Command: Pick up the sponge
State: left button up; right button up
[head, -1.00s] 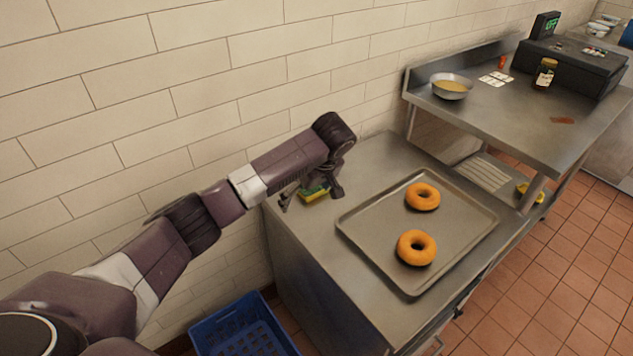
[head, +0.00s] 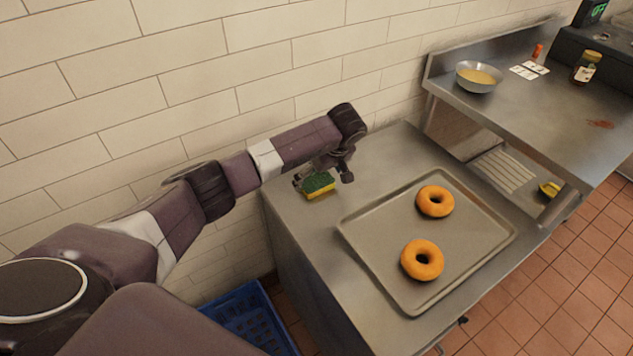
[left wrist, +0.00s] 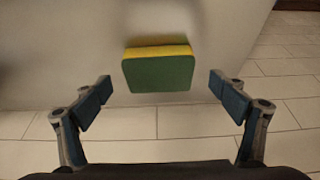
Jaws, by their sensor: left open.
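The sponge (head: 319,185) is green and yellow and lies on the steel counter (head: 384,155) near its left edge, left of the tray. My left gripper (head: 323,177) is open and sits just above and beside the sponge in the head view. In the left wrist view the sponge (left wrist: 159,70) lies ahead of the open fingers, centred between their lines. The left gripper's fingertips (left wrist: 160,88) appear apart from it, with space on both sides. Nothing is held. My right gripper is not in view.
A metal tray (head: 376,250) with two orange bagels (head: 435,201) lies right of the sponge. A higher steel shelf (head: 520,107) holds a bowl (head: 478,77) and a jar (head: 586,68). A blue crate (head: 246,318) stands on the floor below. A tiled wall is behind.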

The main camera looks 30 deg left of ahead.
aim_at(317, 181)
pick_arm(q)
jog(key=shift+x, duration=0.75)
jog(key=shift+w+f, duration=0.15)
jog(key=shift+f, duration=0.15)
jog(key=shift+a, duration=0.1)
jog(key=c, duration=0.7)
jog(key=shift+c, duration=0.5)
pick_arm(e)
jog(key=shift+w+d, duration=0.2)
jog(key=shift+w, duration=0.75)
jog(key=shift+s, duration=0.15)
pick_arm(q)
notch_tip(317, 181, up, 20)
jog(key=shift+b, duration=0.4)
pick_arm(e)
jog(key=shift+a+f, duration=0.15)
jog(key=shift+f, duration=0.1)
pick_arm(q)
jog(key=shift+c, duration=0.2)
